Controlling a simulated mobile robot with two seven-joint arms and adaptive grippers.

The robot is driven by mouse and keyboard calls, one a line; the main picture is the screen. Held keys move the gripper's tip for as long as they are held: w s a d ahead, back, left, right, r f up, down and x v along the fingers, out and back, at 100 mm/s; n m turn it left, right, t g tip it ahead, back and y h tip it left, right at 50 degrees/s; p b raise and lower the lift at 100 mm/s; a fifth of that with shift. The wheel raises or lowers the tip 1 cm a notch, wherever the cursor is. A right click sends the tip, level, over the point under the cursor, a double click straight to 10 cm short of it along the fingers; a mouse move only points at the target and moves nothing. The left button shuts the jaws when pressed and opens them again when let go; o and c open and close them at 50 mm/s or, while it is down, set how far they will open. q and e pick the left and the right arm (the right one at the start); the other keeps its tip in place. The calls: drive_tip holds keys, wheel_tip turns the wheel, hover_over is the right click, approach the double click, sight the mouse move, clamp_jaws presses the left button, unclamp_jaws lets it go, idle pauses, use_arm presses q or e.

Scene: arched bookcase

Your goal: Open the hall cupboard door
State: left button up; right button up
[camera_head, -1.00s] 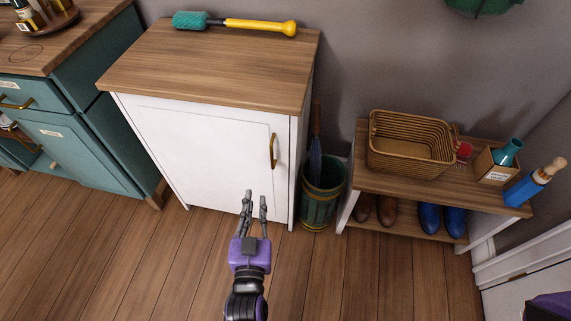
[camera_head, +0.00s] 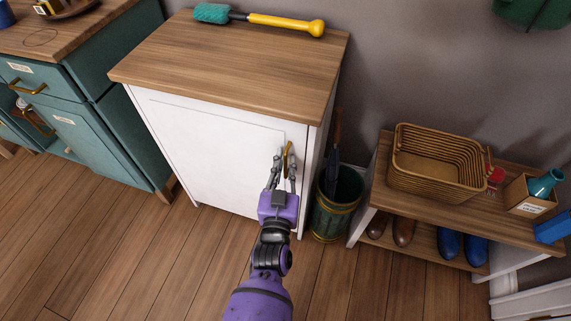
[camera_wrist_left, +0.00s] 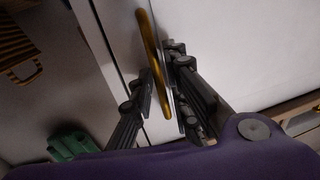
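The hall cupboard is white with a wooden top (camera_head: 235,62). Its white door (camera_head: 205,150) looks shut, with an upright brass handle (camera_head: 287,155) near its right edge. The handle also shows in the left wrist view (camera_wrist_left: 150,42). My left gripper (camera_head: 283,165) is at the handle, with one finger on each side of it. In the left wrist view the fingers (camera_wrist_left: 160,75) are apart, with the handle between them; the right finger is very close to it, and I cannot tell if it touches. My right gripper is not in view.
A green bin (camera_head: 336,205) holding an umbrella stands just right of the cupboard. Farther right is a shoe bench (camera_head: 455,213) with a wicker basket (camera_head: 436,170). A teal cabinet (camera_head: 100,140) stands to the left. The wooden floor (camera_head: 150,270) in front is clear.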

use_arm(q)
clamp_jaws()
idle(0.3)
